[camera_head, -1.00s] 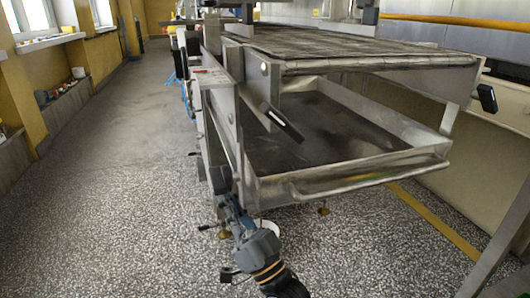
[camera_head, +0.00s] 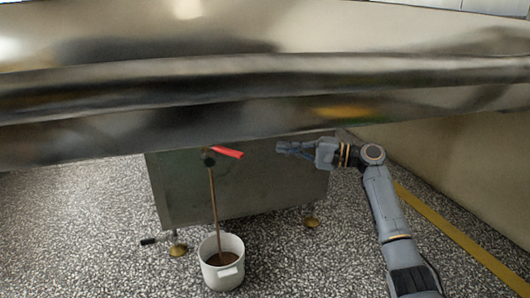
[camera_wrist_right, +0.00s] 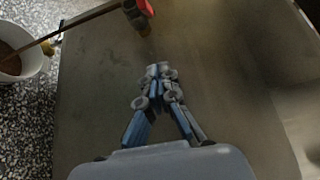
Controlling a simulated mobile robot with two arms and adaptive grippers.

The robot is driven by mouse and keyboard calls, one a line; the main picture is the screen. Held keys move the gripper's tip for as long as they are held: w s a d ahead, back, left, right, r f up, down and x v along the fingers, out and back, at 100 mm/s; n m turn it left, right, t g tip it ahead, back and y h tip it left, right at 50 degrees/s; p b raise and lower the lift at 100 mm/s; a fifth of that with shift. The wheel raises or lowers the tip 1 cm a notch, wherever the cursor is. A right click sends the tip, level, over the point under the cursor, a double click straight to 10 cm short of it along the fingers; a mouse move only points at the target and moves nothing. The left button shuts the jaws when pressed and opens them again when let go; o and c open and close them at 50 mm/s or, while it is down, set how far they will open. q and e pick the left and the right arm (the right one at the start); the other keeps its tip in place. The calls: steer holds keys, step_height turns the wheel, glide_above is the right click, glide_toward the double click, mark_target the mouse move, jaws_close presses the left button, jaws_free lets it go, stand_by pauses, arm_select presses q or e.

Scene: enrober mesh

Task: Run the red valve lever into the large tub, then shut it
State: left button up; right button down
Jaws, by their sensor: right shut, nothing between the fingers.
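The red valve lever (camera_head: 228,152) sticks out to the right of a dark valve (camera_head: 208,158) on the metal cabinet front. A brown stream (camera_head: 213,200) runs from the valve into a white tub (camera_head: 208,272) on the floor, with brown liquid inside. My right gripper (camera_head: 281,148) is shut and empty, to the right of the lever's tip and apart from it. In the right wrist view, the shut fingertips (camera_wrist_right: 158,72) are below the valve (camera_wrist_right: 138,22) and clear of the lever (camera_wrist_right: 147,6). My left gripper is out of view.
A broad metal edge (camera_head: 260,85) crosses close above the valve and my right arm. The cabinet (camera_head: 270,190) stands on brass feet (camera_head: 312,222). Speckled floor is open around the tub; a yellow line (camera_head: 450,238) runs at right.

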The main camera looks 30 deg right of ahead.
mark_target(222, 149)
steer(key=w+a+b, duration=0.1)
steer(key=w+a, duration=0.4)
steer(key=a, duration=0.4)
steer(key=shift+a, duration=0.4)
steer(key=shift+w, duration=0.1)
